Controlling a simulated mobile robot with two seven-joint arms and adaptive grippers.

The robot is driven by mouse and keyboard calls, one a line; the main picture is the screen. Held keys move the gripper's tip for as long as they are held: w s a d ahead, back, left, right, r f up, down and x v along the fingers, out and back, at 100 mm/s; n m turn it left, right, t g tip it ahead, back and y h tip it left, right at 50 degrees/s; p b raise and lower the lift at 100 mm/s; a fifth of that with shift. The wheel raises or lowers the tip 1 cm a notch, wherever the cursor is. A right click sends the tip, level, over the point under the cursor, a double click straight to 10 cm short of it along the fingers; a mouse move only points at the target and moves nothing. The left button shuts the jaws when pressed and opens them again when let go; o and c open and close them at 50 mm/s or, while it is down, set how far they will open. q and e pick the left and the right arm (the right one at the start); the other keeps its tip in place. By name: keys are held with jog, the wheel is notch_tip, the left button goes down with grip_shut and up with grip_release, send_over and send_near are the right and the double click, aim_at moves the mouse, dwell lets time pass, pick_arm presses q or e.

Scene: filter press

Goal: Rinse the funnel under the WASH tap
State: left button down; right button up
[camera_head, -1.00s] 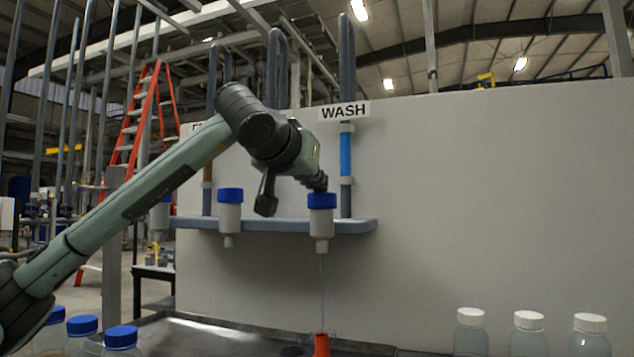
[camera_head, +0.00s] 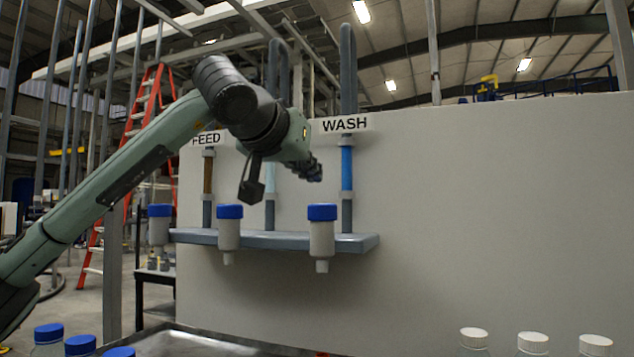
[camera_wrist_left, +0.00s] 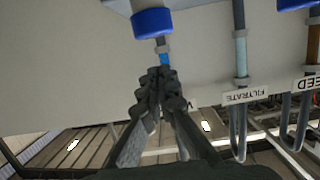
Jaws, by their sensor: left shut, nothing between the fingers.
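The WASH tap (camera_head: 322,239) is a white body with a blue cap, in front of the wall below the WASH sign (camera_head: 345,124). No water stream shows under its nozzle. My left gripper (camera_head: 316,172) is above the blue cap, apart from it. In the left wrist view its fingers (camera_wrist_left: 161,84) are closed together and empty, with a blue cap (camera_wrist_left: 153,22) beyond them. My right gripper is not in view.
Two similar taps (camera_head: 228,234) (camera_head: 158,230) hang to the left on the grey shelf (camera_head: 290,241). Blue-capped bottles (camera_head: 48,338) stand at bottom left and white-capped bottles (camera_head: 533,343) at bottom right. The wall right of the WASH tap is clear.

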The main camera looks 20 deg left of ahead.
pick_arm(q)
jog(key=v, duration=0.6)
jog(key=shift+s, duration=0.35)
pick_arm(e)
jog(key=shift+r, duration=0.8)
pick_arm(q)
jog(key=shift+r, duration=0.1)
